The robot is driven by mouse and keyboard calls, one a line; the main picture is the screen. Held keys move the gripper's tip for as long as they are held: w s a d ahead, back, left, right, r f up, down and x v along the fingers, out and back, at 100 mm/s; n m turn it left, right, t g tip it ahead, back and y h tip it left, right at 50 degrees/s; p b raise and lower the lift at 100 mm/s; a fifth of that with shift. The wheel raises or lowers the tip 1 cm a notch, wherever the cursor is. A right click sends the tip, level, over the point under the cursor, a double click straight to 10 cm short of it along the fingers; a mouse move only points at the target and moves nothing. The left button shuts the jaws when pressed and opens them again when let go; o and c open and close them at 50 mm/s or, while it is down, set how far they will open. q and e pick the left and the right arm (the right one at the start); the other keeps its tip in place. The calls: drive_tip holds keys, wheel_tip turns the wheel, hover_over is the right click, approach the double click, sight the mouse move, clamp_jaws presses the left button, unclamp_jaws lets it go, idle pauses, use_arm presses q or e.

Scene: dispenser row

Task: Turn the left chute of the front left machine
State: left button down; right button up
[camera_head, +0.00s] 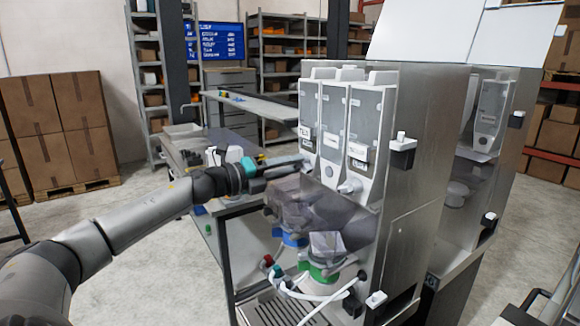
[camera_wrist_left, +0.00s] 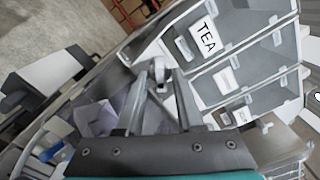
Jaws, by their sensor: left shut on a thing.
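The front left machine (camera_head: 408,150) is a tall steel dispenser with three clear canisters side by side. My left gripper (camera_head: 299,165) reaches in from the left, at the foot of the leftmost canister (camera_head: 308,105). In the left wrist view, its two fingers (camera_wrist_left: 161,82) are shut on the small white left chute (camera_wrist_left: 161,64), below the canister labelled TEA (camera_wrist_left: 207,38). The fingers largely hide this chute in the head view. The right chute (camera_head: 350,186) is uncovered and shows as a white spout. My right gripper is in neither view.
Below the canisters are a smoky clear cover (camera_head: 318,212), blue and green funnel parts (camera_head: 323,272), white hoses and a drip grate (camera_head: 275,310). A second machine (camera_head: 487,150) stands behind on the right. A side table with items stands behind my arm.

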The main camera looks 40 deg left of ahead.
use_arm(q)
drive_tip(key=c, duration=0.9)
unclamp_jaws()
drive_tip(key=shift+s, duration=0.1)
drive_tip(key=p+v, duration=0.1)
drive_tip(key=v, duration=1.4)
drive_tip(key=shift+a, duration=0.1)
